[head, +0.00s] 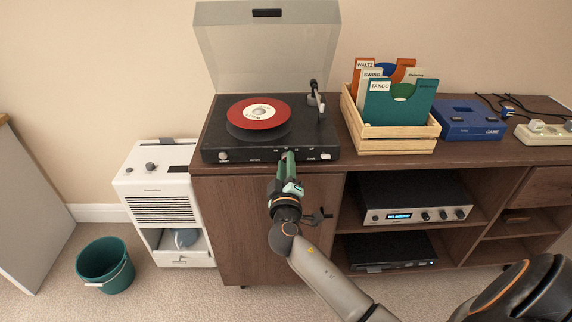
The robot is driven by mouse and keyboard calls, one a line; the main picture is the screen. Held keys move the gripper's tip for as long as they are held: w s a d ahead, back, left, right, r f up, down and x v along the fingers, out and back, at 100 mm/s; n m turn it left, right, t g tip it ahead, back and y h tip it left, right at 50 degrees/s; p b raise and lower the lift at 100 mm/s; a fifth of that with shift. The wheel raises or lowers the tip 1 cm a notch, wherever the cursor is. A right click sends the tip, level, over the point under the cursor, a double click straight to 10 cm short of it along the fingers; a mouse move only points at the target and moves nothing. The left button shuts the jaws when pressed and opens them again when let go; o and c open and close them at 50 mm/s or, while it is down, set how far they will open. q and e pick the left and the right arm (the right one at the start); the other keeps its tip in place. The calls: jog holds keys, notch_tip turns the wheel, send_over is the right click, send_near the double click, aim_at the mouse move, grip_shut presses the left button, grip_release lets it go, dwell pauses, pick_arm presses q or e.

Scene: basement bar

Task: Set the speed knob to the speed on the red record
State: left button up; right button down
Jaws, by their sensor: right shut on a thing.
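The red record (259,113) lies on the platter of the black turntable (230,144), which has its clear lid raised. Its cream centre label carries print too small to read. My right gripper (288,158) reaches up to the turntable's front edge and is shut on the speed knob, which its fingers hide. Small white marks show above the fingers on the turntable top, too small to read with certainty. My left gripper is out of view.
A silver knob (223,157) sits at the turntable's front left, another control (325,156) at its front right. The tonearm (314,95) stands at the right of the record. A wooden crate (395,142) of sleeves and a blue game console (468,120) stand to the right.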

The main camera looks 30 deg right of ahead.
jog(key=shift+n, duration=0.7)
jog(key=c, duration=0.6)
grip_release()
jog(key=shift+c, duration=0.2)
